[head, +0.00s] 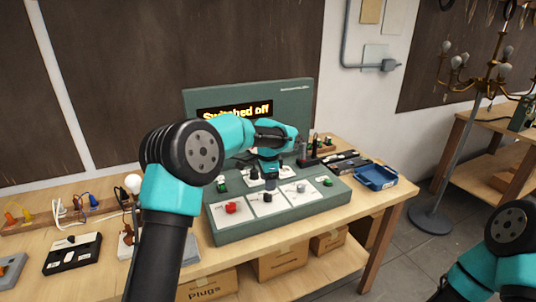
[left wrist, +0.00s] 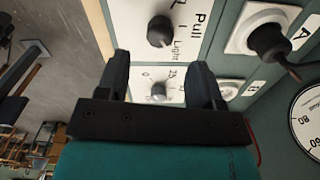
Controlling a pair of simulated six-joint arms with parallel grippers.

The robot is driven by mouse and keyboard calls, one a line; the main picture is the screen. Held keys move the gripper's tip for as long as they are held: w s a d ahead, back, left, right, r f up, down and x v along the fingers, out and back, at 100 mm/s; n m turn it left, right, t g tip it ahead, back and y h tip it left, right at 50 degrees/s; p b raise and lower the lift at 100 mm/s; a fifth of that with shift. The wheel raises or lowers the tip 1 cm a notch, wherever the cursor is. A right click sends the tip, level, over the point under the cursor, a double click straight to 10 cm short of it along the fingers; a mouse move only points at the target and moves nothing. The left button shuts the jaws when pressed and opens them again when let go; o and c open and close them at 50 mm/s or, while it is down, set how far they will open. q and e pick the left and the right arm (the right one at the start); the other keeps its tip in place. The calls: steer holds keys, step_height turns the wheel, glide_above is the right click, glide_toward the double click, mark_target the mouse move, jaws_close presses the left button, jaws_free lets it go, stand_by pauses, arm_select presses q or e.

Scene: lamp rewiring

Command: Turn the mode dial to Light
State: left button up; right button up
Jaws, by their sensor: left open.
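The mode dial appears to be the black knob (left wrist: 160,30) on a white plate, beside the printed words "Pull" and "Light" in the left wrist view. It also shows as the middle knob (head: 267,197) on the green console in the head view. Which way its pointer faces is too small to tell. My left gripper (head: 270,182) points down over the console, just behind the row of knobs. In the left wrist view its fingers (left wrist: 160,68) are apart with nothing held. A grey knob (left wrist: 158,91) shows in the gap between them. My right gripper is out of view.
The green console (head: 290,228) also carries a red knob (head: 231,207) at left. Its display (head: 236,110) reads "Switched off". A blue tray (head: 376,177) lies at right; a black box (head: 72,253) and a small bulb (head: 133,183) are at left.

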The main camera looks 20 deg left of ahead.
mark_target(268, 194)
arm_select(q)
step_height(268, 194, up, 11)
steer(key=shift+r, duration=0.15)
stand_by(0.4)
